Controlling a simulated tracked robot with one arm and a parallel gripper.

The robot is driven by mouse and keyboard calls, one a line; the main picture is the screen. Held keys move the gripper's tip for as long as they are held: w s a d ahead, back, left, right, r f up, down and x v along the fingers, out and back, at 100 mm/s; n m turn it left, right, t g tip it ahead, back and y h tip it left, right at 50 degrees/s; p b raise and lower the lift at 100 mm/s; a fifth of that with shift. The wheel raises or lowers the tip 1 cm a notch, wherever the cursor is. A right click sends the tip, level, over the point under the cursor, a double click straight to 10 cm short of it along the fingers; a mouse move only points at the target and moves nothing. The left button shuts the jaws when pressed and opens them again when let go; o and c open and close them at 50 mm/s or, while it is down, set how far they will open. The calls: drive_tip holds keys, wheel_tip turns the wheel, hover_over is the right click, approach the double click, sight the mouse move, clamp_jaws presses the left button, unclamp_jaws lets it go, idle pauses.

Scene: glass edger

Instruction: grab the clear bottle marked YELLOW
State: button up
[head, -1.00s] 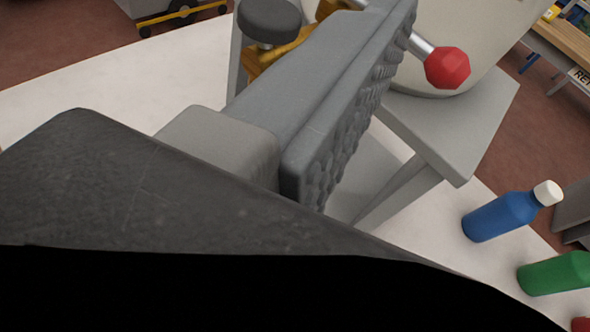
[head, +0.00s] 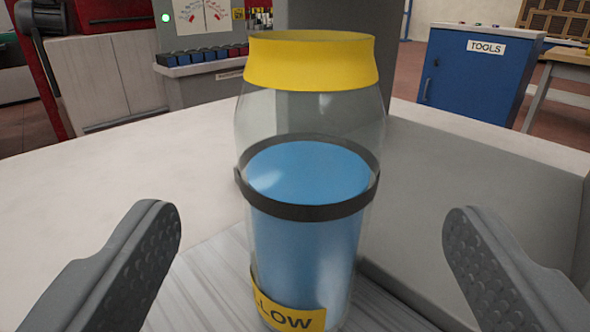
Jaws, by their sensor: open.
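The clear bottle (head: 312,120) stands upright in the middle of the head view. It has a yellow cap or collar, a dark band around its body and blue contents. A yellow label low on it shows the letters "LOW"; the rest of the word is turned out of sight. My gripper (head: 312,240) is open, with one ridged finger at the left and one at the right of the bottle. Both fingers are clear of it. The bottle's bottom is cut off by the lower edge of the picture.
The bottle stands on or by a grey ribbed surface (head: 205,290) on a pale tabletop (head: 130,165). A grey block-like surface (head: 470,190) lies close at the right. Behind are a control panel (head: 205,25) with a dial and a blue TOOLS cabinet (head: 480,80).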

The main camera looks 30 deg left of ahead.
sight(311, 208)
drive_tip(key=x, duration=0.3)
drive_tip(key=shift+w, duration=0.1)
drive_tip(key=shift+r+b+x, duration=0.2)
drive_tip(key=shift+b+x, duration=0.45)
drive_tip(key=shift+x, duration=0.7)
drive_tip(key=shift+r+b+x, duration=0.2)
drive_tip(key=shift+b+x, duration=0.4)
drive_tip(key=shift+x, duration=0.75)
drive_tip(key=c, duration=1.3)
drive_tip(key=shift+c, duration=0.2)
